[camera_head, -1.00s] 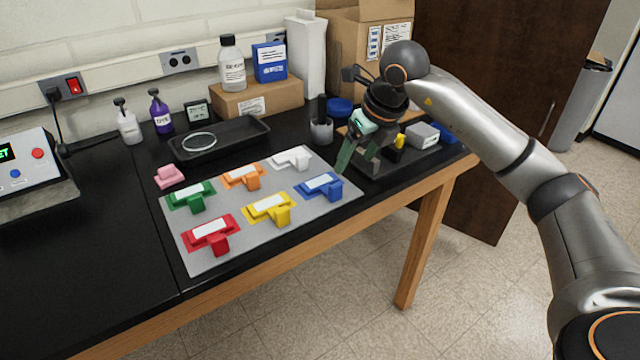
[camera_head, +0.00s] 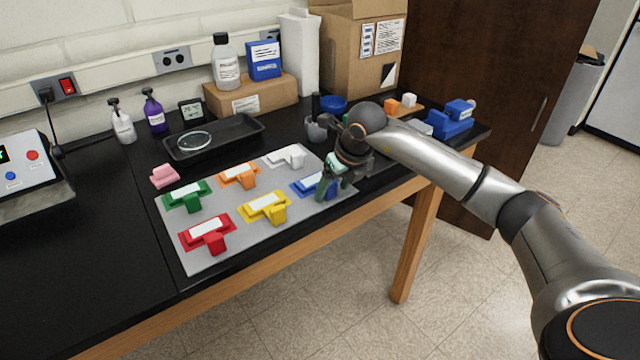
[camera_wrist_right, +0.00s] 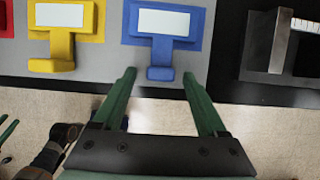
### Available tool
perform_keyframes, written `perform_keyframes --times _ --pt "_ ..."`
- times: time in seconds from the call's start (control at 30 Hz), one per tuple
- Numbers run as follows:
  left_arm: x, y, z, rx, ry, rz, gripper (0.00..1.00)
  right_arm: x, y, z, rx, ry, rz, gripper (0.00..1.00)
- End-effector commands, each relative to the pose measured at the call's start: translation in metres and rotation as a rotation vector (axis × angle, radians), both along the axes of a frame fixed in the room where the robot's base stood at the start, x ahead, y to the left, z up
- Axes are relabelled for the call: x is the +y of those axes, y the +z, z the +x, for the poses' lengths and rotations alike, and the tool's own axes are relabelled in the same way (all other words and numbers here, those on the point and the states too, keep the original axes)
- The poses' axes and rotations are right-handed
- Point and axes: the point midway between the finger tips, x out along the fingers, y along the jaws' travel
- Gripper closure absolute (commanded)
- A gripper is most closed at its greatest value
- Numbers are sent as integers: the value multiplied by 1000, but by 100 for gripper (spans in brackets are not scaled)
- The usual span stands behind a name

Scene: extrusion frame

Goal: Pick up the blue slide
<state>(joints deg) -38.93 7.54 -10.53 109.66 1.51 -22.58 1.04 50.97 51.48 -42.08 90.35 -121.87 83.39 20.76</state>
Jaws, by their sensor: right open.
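The blue slide (camera_head: 304,186) has a white label and a raised tab, and sits at the right edge of the grey mat (camera_head: 208,256). My right gripper (camera_head: 329,190) is over its right side in the head view and hides part of it. In the right wrist view the blue slide (camera_wrist_right: 165,47) is at top centre. The open fingers of my right gripper (camera_wrist_right: 158,76) have their tips on either side of its tab. I cannot tell whether they touch it.
A yellow slide (camera_head: 264,206) is the close neighbour on the left; red, green, orange and white slides share the mat. A grey cup (camera_head: 316,130) stands behind my gripper. The table's wooden front edge (camera_head: 262,254) is close by.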

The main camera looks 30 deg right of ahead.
Motion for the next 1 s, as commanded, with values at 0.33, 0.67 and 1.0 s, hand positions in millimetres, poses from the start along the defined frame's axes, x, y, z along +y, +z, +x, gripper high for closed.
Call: perform_keyframes --times 0.33,0.67,1.0 --pt "0 0 0 0 0 0 50 0 0 0 0 0 0 53" --pt "0 0 0 0 0 0 50 0 1 0 -1 0 0 90" --pt "0 0 0 0 0 0 50 0 1 0 -1 0 0 100"
